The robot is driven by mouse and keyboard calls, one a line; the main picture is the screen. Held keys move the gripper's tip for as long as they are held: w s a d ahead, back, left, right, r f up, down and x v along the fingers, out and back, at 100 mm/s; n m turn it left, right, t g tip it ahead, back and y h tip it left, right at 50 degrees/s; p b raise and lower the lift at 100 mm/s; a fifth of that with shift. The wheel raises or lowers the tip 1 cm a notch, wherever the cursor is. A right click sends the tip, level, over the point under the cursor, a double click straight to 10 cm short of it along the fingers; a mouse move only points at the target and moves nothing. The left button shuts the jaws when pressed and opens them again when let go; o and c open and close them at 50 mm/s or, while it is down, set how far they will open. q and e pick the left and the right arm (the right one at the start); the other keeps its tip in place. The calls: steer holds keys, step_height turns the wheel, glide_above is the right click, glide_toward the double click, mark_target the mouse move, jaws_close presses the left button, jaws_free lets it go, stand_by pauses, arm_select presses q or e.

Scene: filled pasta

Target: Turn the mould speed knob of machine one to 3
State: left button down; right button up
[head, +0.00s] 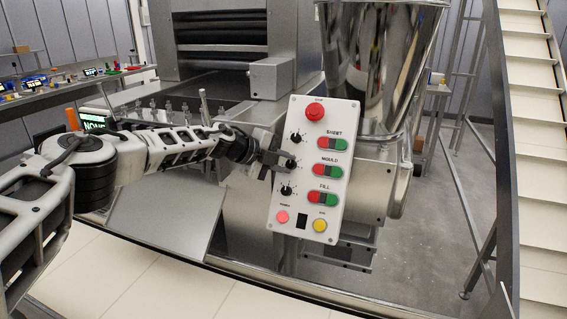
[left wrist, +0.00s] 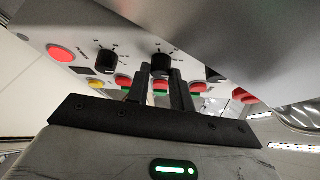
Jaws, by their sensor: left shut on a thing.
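The white control panel (head: 302,238) stands tilted in the middle of the head view. It has three black knobs in a column, beside the SHEET, MOULD and FILL button pairs. The mould knob (head: 291,164) is the middle one, left of the MOULD label. My left gripper (head: 280,161) reaches it from the left and is shut on it. In the left wrist view the two dark fingers (left wrist: 161,75) stand on either side of the mould knob (left wrist: 161,62). The fingers partly hide the knob, and I cannot read its setting. My right gripper is not in view.
The sheet knob (head: 296,137) is just above the left gripper, the fill knob (head: 287,190) just below. A red stop button (head: 315,112) tops the panel. A shiny hopper (head: 375,60) rises behind it. A conveyor (head: 530,130) runs at the right.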

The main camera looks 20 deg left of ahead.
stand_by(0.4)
arm_select(q)
steer(key=c, duration=1.2)
jaws_free()
steer(key=shift+c, duration=0.2)
steer(key=v, duration=1.6)
steer(key=shift+d, duration=0.1)
